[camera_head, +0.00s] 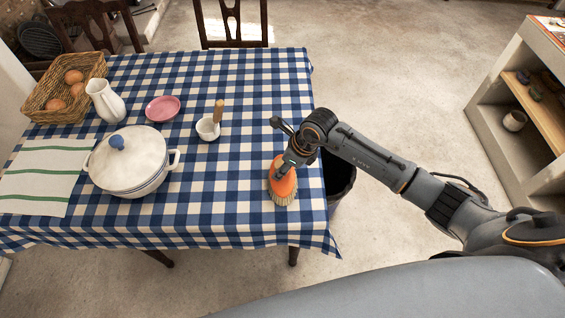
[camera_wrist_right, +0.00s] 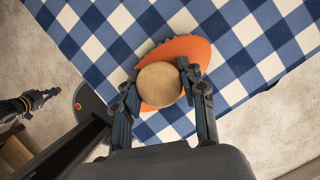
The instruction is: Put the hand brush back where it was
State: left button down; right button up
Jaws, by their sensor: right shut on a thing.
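The hand brush (camera_head: 283,186) has an orange body, pale bristles and a round wooden grip, which shows in the right wrist view (camera_wrist_right: 159,84). My right gripper (camera_head: 298,152) is shut on this grip from above, one finger on each side (camera_wrist_right: 155,92). The brush is over the right part of the checked tablecloth (camera_head: 235,190), bristles downward. I cannot tell whether the bristles touch the cloth. A gripper-like part, probably my left gripper (camera_wrist_right: 38,99), shows small at the left of the wrist view; its jaws are unclear. It is outside the head view.
The table also holds a white lidded pot (camera_head: 127,162), striped towel (camera_head: 42,186), egg basket (camera_head: 40,108), white jug (camera_head: 106,101), pink dish (camera_head: 163,109) and mortar with pestle (camera_head: 207,129). A dark bin (camera_head: 340,180) stands by the table's right edge. Shelves (camera_head: 500,115) stand far right.

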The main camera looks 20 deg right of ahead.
jog(key=shift+f, duration=0.15)
jog(key=o, duration=1)
jog(key=shift+r, duration=0.25)
jog(key=b+v, duration=0.3)
jog(key=v, duration=0.9)
jog(key=shift+f, duration=0.1)
